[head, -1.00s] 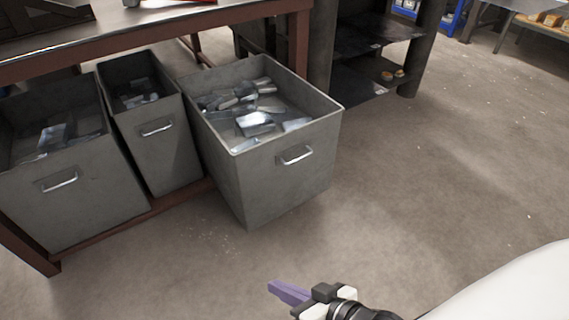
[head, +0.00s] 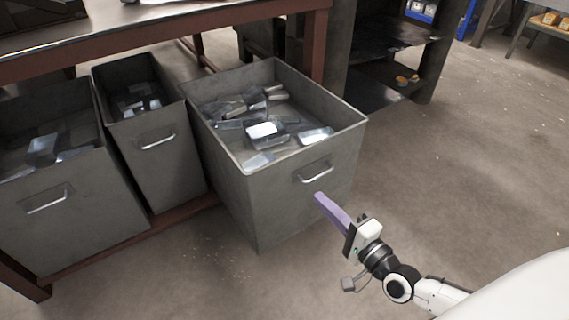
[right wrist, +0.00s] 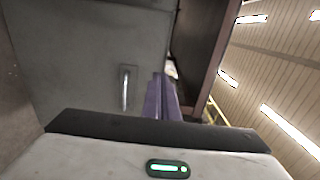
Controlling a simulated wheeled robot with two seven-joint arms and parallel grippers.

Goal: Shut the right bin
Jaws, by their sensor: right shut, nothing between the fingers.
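The right bin (head: 300,212) is a grey metal box with scrap metal pieces inside. It stands pulled out past the bench's front, further than the two bins to its left. Its silver handle (head: 314,174) is on the front face; the handle also shows in the right wrist view (right wrist: 125,88). My right gripper (head: 319,197), with purple fingers, is shut and empty just in front of that face, below the handle. In the right wrist view the fingers (right wrist: 161,98) point at the bin front beside the handle; I cannot tell if they touch it. My left gripper is not in view.
The middle bin (head: 155,165) and the left bin (head: 75,222) stand under the bench with the red-brown frame (head: 312,45). A dark shelf unit (head: 385,75) stands behind to the right. The floor (head: 480,170) at right is clear.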

